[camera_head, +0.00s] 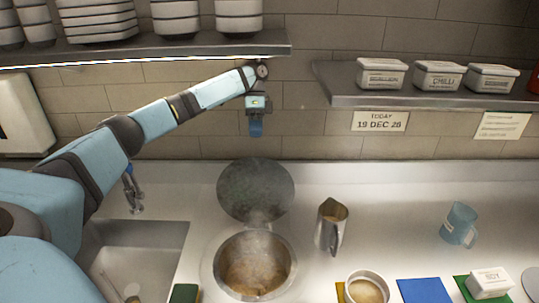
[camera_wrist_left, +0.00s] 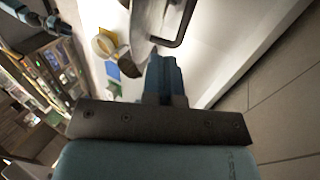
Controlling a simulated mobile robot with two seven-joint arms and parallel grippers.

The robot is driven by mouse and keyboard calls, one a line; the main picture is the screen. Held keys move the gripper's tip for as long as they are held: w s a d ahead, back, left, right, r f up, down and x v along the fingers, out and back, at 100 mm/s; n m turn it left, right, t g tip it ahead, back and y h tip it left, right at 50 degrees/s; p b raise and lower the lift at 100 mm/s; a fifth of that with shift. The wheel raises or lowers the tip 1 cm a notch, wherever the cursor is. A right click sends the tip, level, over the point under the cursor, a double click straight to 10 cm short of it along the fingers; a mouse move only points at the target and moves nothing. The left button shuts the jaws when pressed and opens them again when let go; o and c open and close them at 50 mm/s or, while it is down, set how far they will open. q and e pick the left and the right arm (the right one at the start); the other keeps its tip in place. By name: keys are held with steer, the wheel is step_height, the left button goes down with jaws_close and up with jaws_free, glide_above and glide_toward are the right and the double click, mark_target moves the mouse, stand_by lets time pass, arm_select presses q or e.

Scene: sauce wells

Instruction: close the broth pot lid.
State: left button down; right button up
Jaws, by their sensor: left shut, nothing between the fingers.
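The broth pot (camera_head: 256,285) is sunk in the steel counter, with brown broth showing inside. Its dark round lid (camera_head: 255,188) stands open, tilted up at the pot's back rim. My left gripper (camera_head: 256,130) is shut and empty, pointing down above and behind the lid's top edge, apart from it in the head view. In the left wrist view the shut fingers (camera_wrist_left: 165,72) are in the middle, with part of the lid (camera_wrist_left: 145,25) and its bar handle (camera_wrist_left: 178,22) beyond them. My right gripper is not seen.
A metal pitcher (camera_head: 331,226) stands right of the pot, with a sauce bowl (camera_head: 367,288) in front of it. A blue mug (camera_head: 459,225) is farther right. A sink (camera_head: 130,250) lies left. Steel shelves (camera_head: 150,48) with bowls and labelled tubs (camera_head: 381,74) hang above.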

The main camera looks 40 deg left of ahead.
mark_target(256, 164)
arm_select(q)
steer(key=x, duration=0.9)
steer(key=shift+r, duration=0.1)
steer(key=shift+s+d+f, duration=0.2)
steer(key=shift+s+f, duration=0.1)
steer(key=shift+f, duration=0.2)
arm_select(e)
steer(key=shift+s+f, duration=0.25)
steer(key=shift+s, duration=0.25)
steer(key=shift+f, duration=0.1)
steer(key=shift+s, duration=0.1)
